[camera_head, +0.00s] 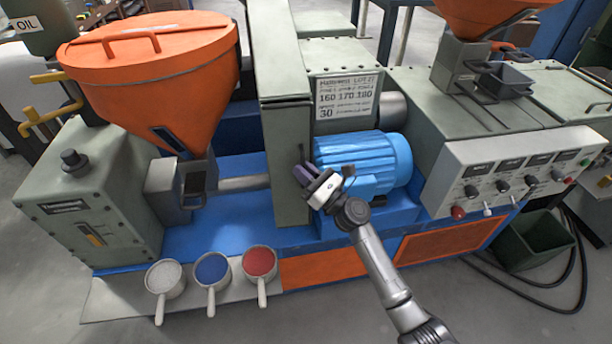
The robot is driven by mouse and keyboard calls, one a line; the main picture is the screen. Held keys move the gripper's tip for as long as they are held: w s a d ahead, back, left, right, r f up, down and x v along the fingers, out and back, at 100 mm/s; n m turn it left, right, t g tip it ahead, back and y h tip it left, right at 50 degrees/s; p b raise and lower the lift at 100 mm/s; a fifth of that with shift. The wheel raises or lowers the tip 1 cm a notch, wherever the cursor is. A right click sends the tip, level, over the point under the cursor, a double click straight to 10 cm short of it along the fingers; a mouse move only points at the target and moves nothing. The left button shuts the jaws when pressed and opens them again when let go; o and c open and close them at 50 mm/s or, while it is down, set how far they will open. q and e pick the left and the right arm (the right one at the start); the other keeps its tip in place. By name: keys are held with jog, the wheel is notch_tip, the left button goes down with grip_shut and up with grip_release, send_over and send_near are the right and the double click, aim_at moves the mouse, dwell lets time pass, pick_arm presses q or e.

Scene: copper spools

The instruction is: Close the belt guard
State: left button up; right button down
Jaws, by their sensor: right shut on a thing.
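The belt guard (285,150) is a tall, narrow grey-green panel standing upright in the middle of the machine, just left of the blue ribbed motor (365,160). A dark line runs along its upper part. My right gripper (306,174) reaches in from the lower right and is at the guard's right side. Its jaws are shut on what looks like the guard's small dark handle, largely hidden by the fingers. Whether the guard is fully against its frame cannot be told from this angle. My left gripper is not in view.
A large orange hopper (165,85) stands left of the guard. White, blue (212,268) and red-filled scoops stand on the front ledge. A control panel (515,170) with knobs is at the right. A green bin (535,240) and black cables lie on the floor.

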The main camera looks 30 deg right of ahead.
jog(key=shift+w+d, duration=0.2)
jog(key=shift+w, duration=0.05)
jog(key=shift+f, duration=0.1)
jog(key=shift+d, duration=0.1)
dwell(0.3)
jog(key=c, duration=1.5)
grip_release()
jog(key=shift+o, duration=0.2)
jog(key=shift+w, duration=0.15)
jog(key=v, duration=1.3)
jog(key=shift+s+p, duration=0.35)
jog(key=shift+s, duration=0.05)
jog(key=shift+d+f, duration=0.15)
